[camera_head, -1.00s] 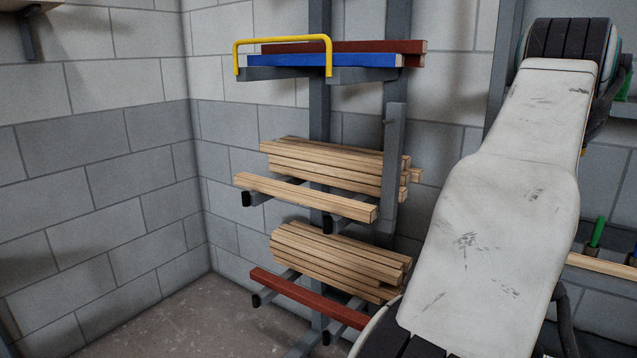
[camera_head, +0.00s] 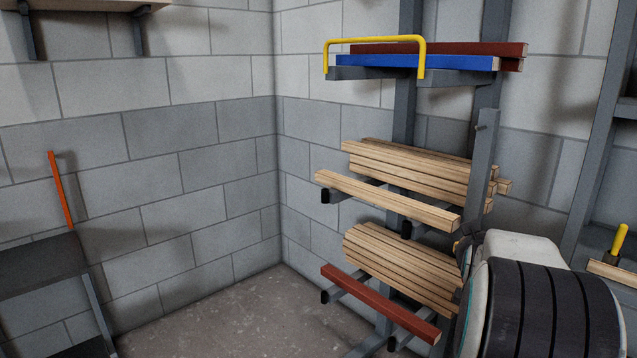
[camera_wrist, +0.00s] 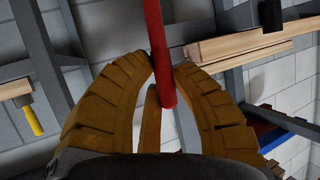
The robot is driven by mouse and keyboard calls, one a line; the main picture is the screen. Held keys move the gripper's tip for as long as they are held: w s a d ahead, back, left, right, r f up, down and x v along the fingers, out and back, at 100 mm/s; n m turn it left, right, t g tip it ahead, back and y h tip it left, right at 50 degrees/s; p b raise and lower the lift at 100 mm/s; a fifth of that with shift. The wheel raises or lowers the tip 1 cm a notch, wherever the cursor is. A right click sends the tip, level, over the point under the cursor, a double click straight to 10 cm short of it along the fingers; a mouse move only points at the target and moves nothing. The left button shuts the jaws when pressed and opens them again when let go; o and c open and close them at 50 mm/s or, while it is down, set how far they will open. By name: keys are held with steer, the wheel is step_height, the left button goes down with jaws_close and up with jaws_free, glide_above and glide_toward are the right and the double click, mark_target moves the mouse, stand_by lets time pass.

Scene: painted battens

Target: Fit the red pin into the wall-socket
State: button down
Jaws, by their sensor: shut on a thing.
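In the wrist view my gripper (camera_wrist: 163,78) has its brown-yellow fingers closed around a red pin (camera_wrist: 156,45). The pin is a round red rod that runs from the top edge down between the fingers, its blunt lower end showing there. I cannot make out a wall-socket for certain in either view.
A grey rack holds pale battens (camera_head: 388,200), a red batten (camera_head: 380,303) low down and a blue batten (camera_head: 420,62) on top, with a yellow bar (camera_head: 375,40) over it. A dark table (camera_head: 40,262) and an orange rod (camera_head: 61,190) are left. The corner floor is clear.

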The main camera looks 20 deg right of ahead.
steer(key=w+a+f+n+t+y, duration=0.2)
steer(key=w+a+f+n+y, duration=0.1)
steer(key=w+a+f, duration=0.55)
steer(key=w+a+f+n+t+y, duration=0.2)
steer(key=w+a+f, duration=0.3)
steer(key=a+f, duration=0.65)
steer(key=w+a+f+n+y, duration=0.25)
steer(key=a+f, duration=0.55)
steer(key=a, duration=0.4)
steer(key=a+f+n+y, duration=0.1)
steer(key=a+n+y, duration=0.15)
steer(key=a, duration=0.55)
step_height(320, 180, up, 21)
steer(key=p, duration=2.1)
steer(key=shift+d+t, duration=0.15)
steer(key=shift+t, duration=0.25)
steer(key=shift+s, duration=0.1)
